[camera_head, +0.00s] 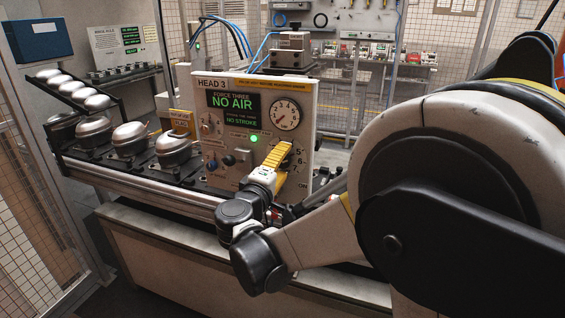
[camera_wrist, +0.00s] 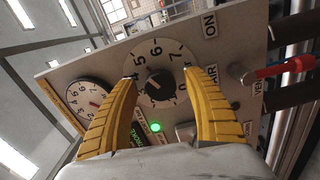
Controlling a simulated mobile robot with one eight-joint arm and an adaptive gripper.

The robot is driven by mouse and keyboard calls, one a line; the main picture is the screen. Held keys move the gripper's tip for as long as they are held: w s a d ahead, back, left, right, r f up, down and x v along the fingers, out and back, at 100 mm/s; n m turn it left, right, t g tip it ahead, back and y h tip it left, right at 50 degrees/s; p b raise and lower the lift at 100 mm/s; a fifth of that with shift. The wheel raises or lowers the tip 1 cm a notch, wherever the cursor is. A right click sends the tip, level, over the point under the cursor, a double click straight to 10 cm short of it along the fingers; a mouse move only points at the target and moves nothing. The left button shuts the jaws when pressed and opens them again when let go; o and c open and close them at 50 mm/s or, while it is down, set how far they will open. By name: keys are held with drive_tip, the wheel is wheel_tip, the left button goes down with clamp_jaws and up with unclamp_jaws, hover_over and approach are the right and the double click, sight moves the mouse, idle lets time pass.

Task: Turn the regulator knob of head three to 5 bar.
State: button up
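The head three panel (camera_head: 207,120) is a cream box labelled HEAD 3. Its display (camera_head: 232,109) reads NO AIR and NO STROKE. The regulator knob (camera_wrist: 160,84) is black and sits in a round grey dial (camera_wrist: 137,66); 5, 6, 7 and 0 are readable in the wrist view. The knob's pointer setting is too small to tell. My gripper (camera_wrist: 159,75) is open, its yellow fingers on either side of the knob with gaps visible between. In the head view my gripper (camera_head: 285,152) is at the panel and hides the knob.
A pressure gauge (camera_head: 286,114) is above the knob; it also shows in the wrist view (camera_wrist: 89,101). A green lamp (camera_head: 254,139) is lit. A red valve handle (camera_wrist: 287,67) lies right of the dial. Metal compressor shells (camera_head: 130,138) stand left of the panel.

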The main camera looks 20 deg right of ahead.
drive_tip(key=v, duration=1.2)
drive_tip(key=shift+d, duration=0.1)
drive_tip(key=s+d+f+m+g+y, duration=0.4)
drive_tip(key=s+d+f+g, duration=0.3)
drive_tip(key=d, duration=0.4)
drive_tip(key=s+a+f+m+y, duration=0.1)
drive_tip(key=s+a+m+y, duration=0.1)
drive_tip(key=s, duration=0.4)
drive_tip(key=s+a+f+m+y, duration=0.1)
drive_tip(key=s+f+m+y, duration=0.1)
drive_tip(key=s, duration=0.4)
drive_tip(key=m+y, duration=0.1)
drive_tip(key=y, duration=0.1)
drive_tip(key=shift+s+a+f+y, duration=0.2)
drive_tip(key=shift+a+y, duration=0.1)
drive_tip(key=shift+a, duration=0.1)
